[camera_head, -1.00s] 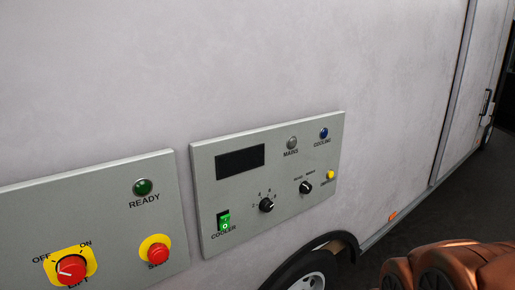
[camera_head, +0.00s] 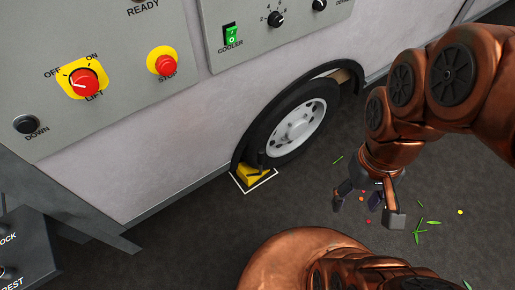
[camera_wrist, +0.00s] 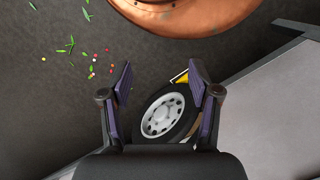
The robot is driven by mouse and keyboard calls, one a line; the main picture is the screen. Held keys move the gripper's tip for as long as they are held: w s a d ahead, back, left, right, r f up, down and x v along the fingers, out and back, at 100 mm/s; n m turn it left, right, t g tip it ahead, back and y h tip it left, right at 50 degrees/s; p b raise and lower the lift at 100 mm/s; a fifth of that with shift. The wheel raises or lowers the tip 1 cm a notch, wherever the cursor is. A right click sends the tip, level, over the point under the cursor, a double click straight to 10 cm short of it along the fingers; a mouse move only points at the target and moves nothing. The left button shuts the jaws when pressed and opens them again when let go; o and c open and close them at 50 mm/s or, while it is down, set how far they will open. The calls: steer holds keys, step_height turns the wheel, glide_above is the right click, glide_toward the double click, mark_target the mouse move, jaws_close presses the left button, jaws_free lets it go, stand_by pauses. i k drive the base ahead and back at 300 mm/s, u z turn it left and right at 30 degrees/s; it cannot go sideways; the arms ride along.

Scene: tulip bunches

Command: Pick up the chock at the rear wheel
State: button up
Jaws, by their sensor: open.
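The yellow chock (camera_head: 254,174) sits on the floor against the left side of the rear wheel (camera_head: 297,124), inside a white outlined square. A dark part shows on top of the chock. In the wrist view a small piece of the chock (camera_wrist: 182,79) shows beside the right finger, which hides some of it; the wheel (camera_wrist: 161,116) lies between the fingers. My gripper (camera_head: 368,208) is open and empty, pointing down over the floor to the right of the wheel, apart from the chock. Its two spread fingers also show in the wrist view (camera_wrist: 163,85).
The truck's side wall (camera_head: 180,140) carries panels with a red stop button (camera_head: 164,65), a lift knob (camera_head: 84,83) and a cooler switch (camera_head: 232,36). A dark control box (camera_head: 30,250) stands at lower left. Leaves (camera_head: 418,237) and small coloured bits litter the floor. Floor left of the chock is clear.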

mark_target(249, 175)
steer(key=u, duration=1.5)
steer(key=k, duration=0.7)
steer(key=z, duration=0.15)
